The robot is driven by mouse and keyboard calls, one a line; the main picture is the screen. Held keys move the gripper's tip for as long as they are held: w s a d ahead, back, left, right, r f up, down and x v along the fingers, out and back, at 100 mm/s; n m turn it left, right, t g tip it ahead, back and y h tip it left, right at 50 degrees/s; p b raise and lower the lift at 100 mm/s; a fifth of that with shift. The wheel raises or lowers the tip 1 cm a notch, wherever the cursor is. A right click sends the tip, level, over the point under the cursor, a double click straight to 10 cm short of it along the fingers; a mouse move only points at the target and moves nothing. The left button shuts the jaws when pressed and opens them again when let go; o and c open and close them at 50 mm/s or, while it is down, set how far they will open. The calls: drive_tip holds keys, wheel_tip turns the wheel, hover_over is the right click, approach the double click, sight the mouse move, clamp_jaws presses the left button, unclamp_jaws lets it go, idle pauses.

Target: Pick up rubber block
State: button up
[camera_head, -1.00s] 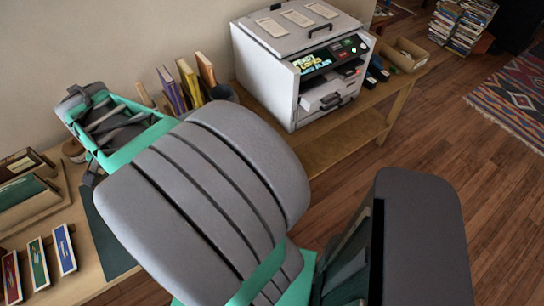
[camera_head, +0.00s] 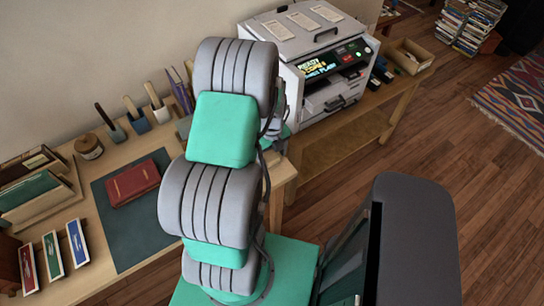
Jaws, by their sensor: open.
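I cannot make out with certainty which thing is the rubber block. Small dark items (camera_head: 381,70) lie beside the printer on the right-hand table, and an open cardboard-coloured box (camera_head: 408,57) next to them holds something pale; both are too small to tell. My gripper does not show; my grey and green arm stands in the middle of the view and hides part of the left table and whatever is behind it.
The left table bears a red book (camera_head: 132,184) on a dark mat (camera_head: 125,240), a round tin (camera_head: 89,146), wooden-handled tools, several coloured strips and a wooden tray (camera_head: 45,205). A white printer (camera_head: 325,60) stands back right.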

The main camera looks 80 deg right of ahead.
drive_tip(key=shift+f, duration=0.45)
drive_tip(key=c, duration=1.4)
drive_tip(key=shift+r, duration=0.15)
drive_tip(key=shift+r, duration=0.2)
wheel_tip(320, 180, up, 3)
drive_tip(key=shift+w+b, duration=0.1)
drive_tip(key=shift+b, duration=0.65)
drive_tip(key=w+a+r, duration=0.1)
drive_tip(key=a+r, duration=0.2)
drive_tip(key=a, duration=0.1)
drive_tip(key=w+a+r+b, duration=0.1)
drive_tip(key=w+a+r, duration=0.1)
drive_tip(key=a, duration=0.3)
drive_tip(key=w+a+r, duration=0.1)
drive_tip(key=a+r, duration=0.3)
drive_tip(key=shift+w+a+r, duration=0.15)
drive_tip(key=shift+w+r, duration=0.05)
drive_tip(key=shift+w, duration=0.1)
